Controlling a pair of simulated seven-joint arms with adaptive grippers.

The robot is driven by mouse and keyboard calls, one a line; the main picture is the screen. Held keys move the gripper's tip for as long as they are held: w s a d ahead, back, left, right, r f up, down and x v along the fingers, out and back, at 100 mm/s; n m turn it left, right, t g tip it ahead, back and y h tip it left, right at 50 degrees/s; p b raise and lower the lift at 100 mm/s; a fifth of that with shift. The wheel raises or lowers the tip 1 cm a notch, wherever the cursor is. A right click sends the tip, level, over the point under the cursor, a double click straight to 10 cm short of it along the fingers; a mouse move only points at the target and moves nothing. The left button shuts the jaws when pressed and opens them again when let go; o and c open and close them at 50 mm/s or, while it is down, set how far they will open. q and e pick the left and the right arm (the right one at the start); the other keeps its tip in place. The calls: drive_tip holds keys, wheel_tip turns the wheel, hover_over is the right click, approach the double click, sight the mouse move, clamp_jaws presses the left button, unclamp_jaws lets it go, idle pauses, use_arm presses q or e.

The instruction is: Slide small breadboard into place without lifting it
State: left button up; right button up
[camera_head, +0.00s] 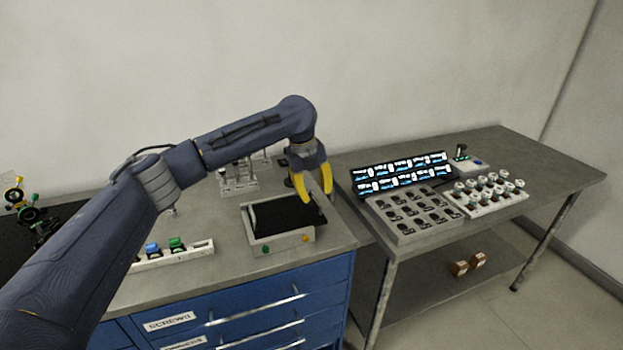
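A black flat board (285,214), which looks like the small breadboard, lies in a light grey frame (268,242) on the near bench. The frame has a green and a yellow knob on its front. My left gripper (316,190) points down over the right side of the board and frame. Its yellow fingers stand apart, so it looks open. A pale grey piece shows between and below the fingers; I cannot tell what it is or whether anything touches the board. My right gripper is not in view.
A white rack (175,254) with blue and green pieces lies left of the frame. Small posts (238,178) stand behind. On the right table (530,160) are a lit display panel (403,173), a grey slotted tray (405,213) and a white rack of round parts (490,197).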

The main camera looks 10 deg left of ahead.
use_arm(q)
drive_tip(key=shift+w+d+f, duration=0.1)
drive_tip(key=shift+f, duration=0.55)
drive_tip(key=shift+w+d+f, duration=0.1)
drive_tip(key=shift+f, duration=0.5)
drive_tip(key=shift+c, duration=0.2)
clamp_jaws()
drive_tip(key=shift+r, duration=0.1)
